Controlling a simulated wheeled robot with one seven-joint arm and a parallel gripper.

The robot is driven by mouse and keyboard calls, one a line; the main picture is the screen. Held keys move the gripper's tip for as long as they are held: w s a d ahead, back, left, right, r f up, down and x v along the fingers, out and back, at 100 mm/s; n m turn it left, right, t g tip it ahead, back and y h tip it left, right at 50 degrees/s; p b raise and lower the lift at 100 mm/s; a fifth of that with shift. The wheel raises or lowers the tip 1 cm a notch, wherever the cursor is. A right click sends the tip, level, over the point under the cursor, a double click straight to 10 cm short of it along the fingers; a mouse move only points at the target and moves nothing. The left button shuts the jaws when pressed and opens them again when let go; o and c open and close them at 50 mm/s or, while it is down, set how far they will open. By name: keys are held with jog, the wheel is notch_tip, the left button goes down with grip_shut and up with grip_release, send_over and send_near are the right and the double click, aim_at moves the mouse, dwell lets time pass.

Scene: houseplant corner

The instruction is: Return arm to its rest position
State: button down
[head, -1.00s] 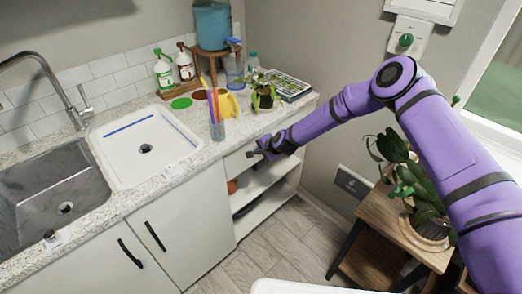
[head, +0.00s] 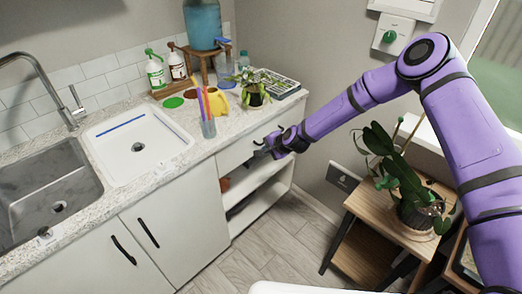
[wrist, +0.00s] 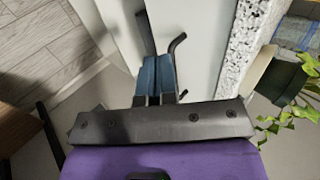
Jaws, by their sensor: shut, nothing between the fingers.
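My purple arm reaches in from the right in the head view. My gripper (head: 268,147) is in front of the cabinet's drawer front (head: 236,154), close to its dark handle (head: 258,142). I cannot tell from the head view whether it touches the handle. In the wrist view, the two blue fingers of my gripper (wrist: 156,62) lie side by side, shut and empty. Dark bent bars (wrist: 178,42) show just beyond the fingertips against the pale cabinet front. The drawer appears shut.
The counter holds a cup of tools (head: 208,128), a yellow watering can (head: 219,103) and a trailing plant (head: 256,92). Open shelves (head: 250,205) lie below the drawer. A wooden stand with a potted plant (head: 400,175) is under my arm. Floor (head: 270,245) between is clear.

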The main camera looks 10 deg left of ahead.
jog(key=s+d+r+n+h, duration=0.2)
jog(key=s+d+r, duration=0.2)
jog(key=d+r, duration=0.55)
jog(key=s+d+r+n+h, duration=0.1)
jog(key=s+d+r+n, duration=0.3)
jog(key=r, duration=1)
jog(key=s+d+r+n+h, duration=0.15)
jog(key=s+d+r, duration=0.25)
jog(key=d+r, duration=0.6)
jog(key=s+d+r+h, duration=0.1)
jog(key=s+d+r, duration=0.3)
jog(key=s+r, duration=0.25)
jog(key=s+d+r+h, duration=0.2)
jog(key=s+d+r, duration=0.2)
jog(key=s+r, duration=0.3)
jog(key=s+d, duration=0.3)
jog(key=s, duration=0.6)
jog(key=s+d+r, duration=0.1)
jog(key=s+d, duration=0.2)
jog(key=s, duration=0.5)
jog(key=shift+s+d+g, duration=0.15)
jog(key=shift+s+g, duration=0.15)
jog(key=shift+s, duration=0.05)
jog(key=shift+r, duration=0.1)
